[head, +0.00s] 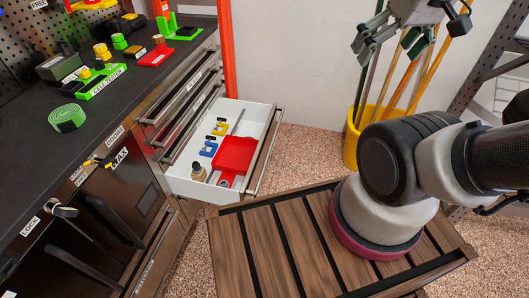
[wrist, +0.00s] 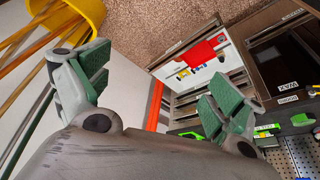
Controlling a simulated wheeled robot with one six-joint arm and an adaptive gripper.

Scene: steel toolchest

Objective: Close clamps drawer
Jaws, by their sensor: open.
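An open drawer (head: 262,155) sticks out of the steel toolchest in the head view, with a bar handle along its front. Its white inside holds a blue clamp (head: 209,148), a yellow clamp (head: 220,127), a red tray (head: 236,153) and a small dark bottle (head: 198,172). My gripper (head: 387,42) is open and empty, raised at the upper right, apart from the drawer. The wrist view shows the gripper's spread green-padded fingers (wrist: 160,85), with the open drawer (wrist: 165,72) and red tray (wrist: 201,54) beyond them. I cannot read this drawer's label.
Other toolchest drawers (head: 186,95) look shut. The dark worktop (head: 110,105) carries green tape (head: 67,117) and several tool holders. A yellow bucket (head: 353,148) with poles stands by the white wall, right of the drawer. Speckled floor (head: 292,155) lies open before the drawer.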

